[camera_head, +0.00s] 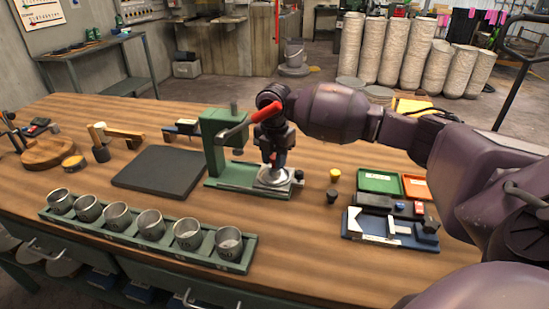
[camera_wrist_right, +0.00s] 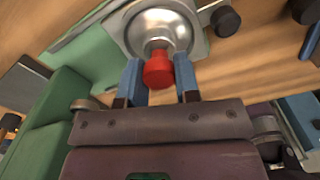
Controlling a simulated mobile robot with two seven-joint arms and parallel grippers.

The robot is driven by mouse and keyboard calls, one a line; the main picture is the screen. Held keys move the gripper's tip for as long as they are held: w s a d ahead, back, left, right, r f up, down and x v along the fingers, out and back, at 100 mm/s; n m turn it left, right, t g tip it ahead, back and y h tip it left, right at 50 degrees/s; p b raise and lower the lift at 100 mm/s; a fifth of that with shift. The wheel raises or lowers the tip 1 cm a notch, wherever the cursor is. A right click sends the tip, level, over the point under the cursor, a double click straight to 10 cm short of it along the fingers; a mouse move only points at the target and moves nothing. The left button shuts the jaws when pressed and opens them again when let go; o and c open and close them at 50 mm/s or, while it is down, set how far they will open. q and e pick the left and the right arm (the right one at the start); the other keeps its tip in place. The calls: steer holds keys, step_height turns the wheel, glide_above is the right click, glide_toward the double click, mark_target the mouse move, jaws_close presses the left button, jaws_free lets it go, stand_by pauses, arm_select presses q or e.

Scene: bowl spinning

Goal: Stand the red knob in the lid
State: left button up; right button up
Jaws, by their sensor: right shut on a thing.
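The lid (camera_head: 275,178) is a round silvery metal piece lying on the base of the green press; it also shows in the right wrist view (camera_wrist_right: 140,38). My right gripper (camera_head: 276,162) points down over the lid. In the right wrist view its two blue fingers (camera_wrist_right: 159,82) are shut on the red knob (camera_wrist_right: 158,72). The knob is over the middle of the lid, with its grey lower end at the lid's centre. I cannot tell how deep that end sits. In the head view the fingers mostly hide the knob. My left gripper is not in view.
The green press (camera_head: 217,148) with its red handle (camera_head: 266,112) stands close beside my right gripper. A dark square plate (camera_head: 158,172) lies to the left. A green rack (camera_head: 150,240) with several metal cups is in front. Small yellow and black knobs (camera_head: 335,174) stand to the right.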

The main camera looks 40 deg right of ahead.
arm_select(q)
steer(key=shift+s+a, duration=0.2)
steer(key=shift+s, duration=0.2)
arm_select(e)
steer(key=shift+f, duration=0.3)
steer(key=o, duration=0.9)
steer(key=shift+c, duration=0.2)
steer(key=shift+o, duration=0.8)
steer(key=o, duration=0.3)
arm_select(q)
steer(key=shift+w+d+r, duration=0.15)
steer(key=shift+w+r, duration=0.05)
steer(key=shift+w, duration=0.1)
arm_select(e)
steer(key=shift+o, duration=0.2)
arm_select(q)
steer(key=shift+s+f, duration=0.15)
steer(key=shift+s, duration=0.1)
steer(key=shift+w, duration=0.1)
